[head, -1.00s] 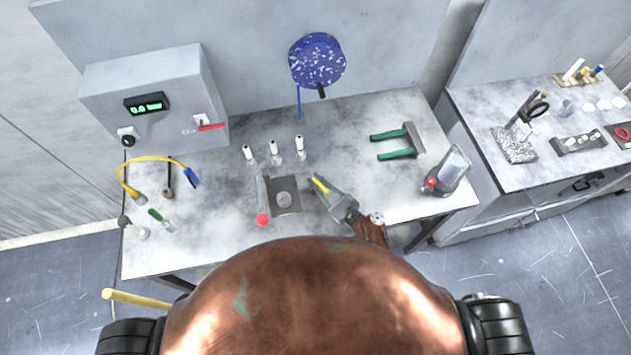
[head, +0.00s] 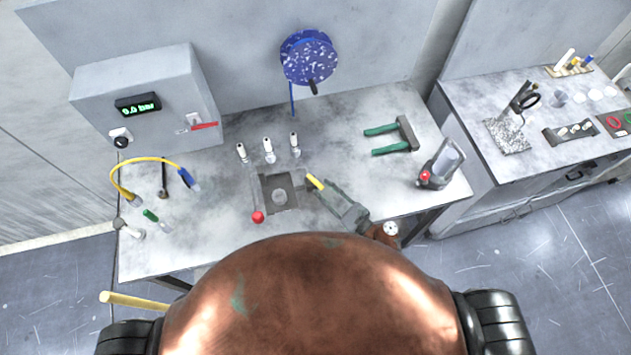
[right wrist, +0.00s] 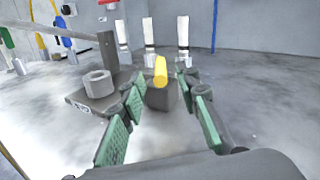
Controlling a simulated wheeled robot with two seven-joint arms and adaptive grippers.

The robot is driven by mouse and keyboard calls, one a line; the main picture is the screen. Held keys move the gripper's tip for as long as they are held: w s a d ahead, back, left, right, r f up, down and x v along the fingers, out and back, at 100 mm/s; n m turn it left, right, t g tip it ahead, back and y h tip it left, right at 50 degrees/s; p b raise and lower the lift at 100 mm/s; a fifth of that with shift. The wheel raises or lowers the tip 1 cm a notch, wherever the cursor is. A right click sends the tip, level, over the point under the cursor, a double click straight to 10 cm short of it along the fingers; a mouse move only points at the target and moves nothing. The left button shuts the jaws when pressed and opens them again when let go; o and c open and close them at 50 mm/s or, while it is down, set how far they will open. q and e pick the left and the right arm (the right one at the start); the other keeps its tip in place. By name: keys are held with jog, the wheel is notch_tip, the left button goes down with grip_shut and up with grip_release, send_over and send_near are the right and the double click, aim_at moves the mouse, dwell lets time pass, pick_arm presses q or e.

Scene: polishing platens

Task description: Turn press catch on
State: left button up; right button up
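The press catch, which I take to be the yellow knob (right wrist: 160,70) on a small dark block (right wrist: 162,98), stands at the right side of the press base (right wrist: 92,100). In the head view the yellow knob (head: 315,182) shows just beyond my right gripper (head: 322,193). In the right wrist view my right gripper (right wrist: 158,82) is open, with its green-padded fingers apart on the left and right of the catch. I see no grip on the knob. A label on the base is too small to read. My left gripper is not in view.
The press lever with a red knob (head: 258,217) lies left of the base. A control box (head: 150,100) reads 0.0 bar.

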jog(key=v, duration=0.5)
